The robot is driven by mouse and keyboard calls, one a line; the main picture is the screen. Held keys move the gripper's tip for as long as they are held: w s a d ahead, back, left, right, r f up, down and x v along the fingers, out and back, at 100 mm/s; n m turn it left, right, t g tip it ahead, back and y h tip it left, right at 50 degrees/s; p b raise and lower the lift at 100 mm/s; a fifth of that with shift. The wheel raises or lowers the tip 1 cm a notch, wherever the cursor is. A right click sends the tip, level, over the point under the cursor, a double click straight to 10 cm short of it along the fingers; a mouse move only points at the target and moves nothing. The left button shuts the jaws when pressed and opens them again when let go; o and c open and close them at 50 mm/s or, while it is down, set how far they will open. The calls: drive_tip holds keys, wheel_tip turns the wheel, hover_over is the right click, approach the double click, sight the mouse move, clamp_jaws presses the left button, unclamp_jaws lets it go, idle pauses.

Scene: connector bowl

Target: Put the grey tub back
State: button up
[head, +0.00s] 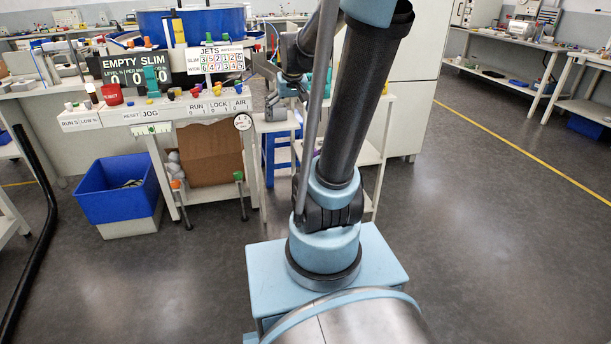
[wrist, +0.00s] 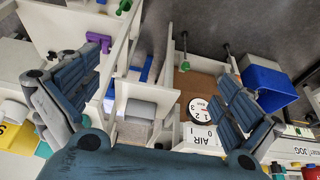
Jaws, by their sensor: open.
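A light grey, tub-like container (wrist: 140,109) shows in the wrist view on a white shelf or cart, below the middle of the frame; I cannot tell for sure that it is the grey tub. My gripper (wrist: 163,62) is open, its two blue-grey fingers spread wide left and right with nothing between them. The container lies nearer the palm side of the picture, apart from both fingers. In the head view my gripper (head: 284,88) is small and partly hidden by my arm, above a white cart beside the control bench.
A control bench (head: 155,112) with coloured knobs and signs stands left of my gripper. A blue bin (head: 117,187) on a pale base and a cardboard box (head: 208,153) are low at its front. A white cabinet (head: 412,90) stands behind. Floor at right is clear.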

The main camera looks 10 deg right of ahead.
drive_tip(key=s+f+g, duration=0.1)
drive_tip(key=s+f, duration=0.4)
drive_tip(key=s, duration=0.6)
drive_tip(key=s+f+g, duration=0.1)
drive_tip(key=s+f, duration=0.4)
drive_tip(key=s, duration=0.7)
drive_tip(key=shift+s, duration=0.15)
drive_tip(key=shift+a, duration=0.1)
